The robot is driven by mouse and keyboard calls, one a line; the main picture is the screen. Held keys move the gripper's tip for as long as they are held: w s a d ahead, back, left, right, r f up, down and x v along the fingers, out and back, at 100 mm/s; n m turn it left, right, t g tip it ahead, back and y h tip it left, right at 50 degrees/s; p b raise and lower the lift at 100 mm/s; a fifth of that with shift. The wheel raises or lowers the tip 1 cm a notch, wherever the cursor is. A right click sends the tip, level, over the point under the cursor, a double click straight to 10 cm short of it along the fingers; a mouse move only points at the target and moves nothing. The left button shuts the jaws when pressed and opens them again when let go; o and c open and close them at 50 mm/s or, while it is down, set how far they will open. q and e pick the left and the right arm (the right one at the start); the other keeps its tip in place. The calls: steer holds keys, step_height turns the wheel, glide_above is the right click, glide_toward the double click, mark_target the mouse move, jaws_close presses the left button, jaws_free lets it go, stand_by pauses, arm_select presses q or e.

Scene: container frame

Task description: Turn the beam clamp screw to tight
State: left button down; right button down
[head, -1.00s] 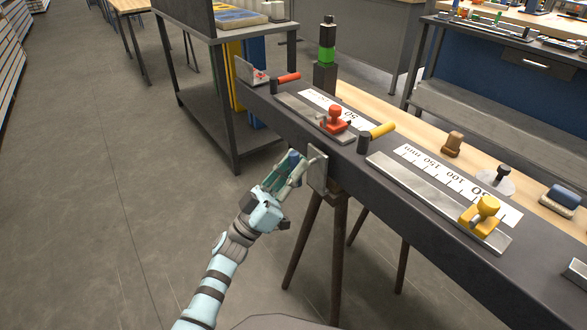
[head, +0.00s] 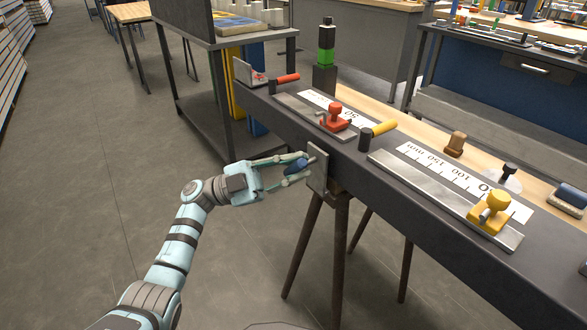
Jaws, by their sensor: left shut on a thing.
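The beam clamp shows as a grey plate (head: 317,168) on the near side of the dark beam (head: 420,208). Its screw has a dark blue knob (head: 297,165) standing out to the left of the plate. My left gripper (head: 296,170) reaches in from the left, nearly level. Its fingers are shut on the blue knob, one on the upper side and one below. The fingers cover part of the knob, and the screw's thread is too small to make out. My right gripper is not in view.
Red (head: 336,117) and yellow (head: 491,212) knobbed sliders sit on rails atop the beam. Red-handled (head: 287,78) and yellow-handled (head: 379,129) parts stand beside them. Brown trestle legs (head: 339,250) are under the beam. The floor at left is open, with a dark bench (head: 215,100) behind.

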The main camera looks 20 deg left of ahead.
arm_select(q)
steer(key=m+g+y, duration=0.1)
steer(key=m, duration=0.2)
steer(key=shift+y, duration=0.4)
steer(key=shift+m+g+y+p, duration=0.4)
steer(key=shift+m+g+p, duration=0.15)
steer(key=shift+m, duration=0.25)
steer(key=shift+m+y+p, duration=0.4)
steer(key=shift+m+y, duration=0.2)
steer(key=shift+m, duration=0.1)
steer(key=shift+f+m+g+y+p, duration=0.1)
steer(key=shift+m+g+y+p, duration=0.15)
steer(key=shift+m+y+p, duration=0.4)
steer(key=shift+f+m+y, duration=0.15)
steer(key=shift+m+y, duration=0.3)
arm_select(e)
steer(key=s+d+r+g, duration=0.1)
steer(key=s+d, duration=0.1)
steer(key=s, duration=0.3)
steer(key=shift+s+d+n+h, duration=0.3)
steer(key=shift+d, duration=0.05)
arm_select(q)
steer(key=c, duration=1.5)
jaws_free()
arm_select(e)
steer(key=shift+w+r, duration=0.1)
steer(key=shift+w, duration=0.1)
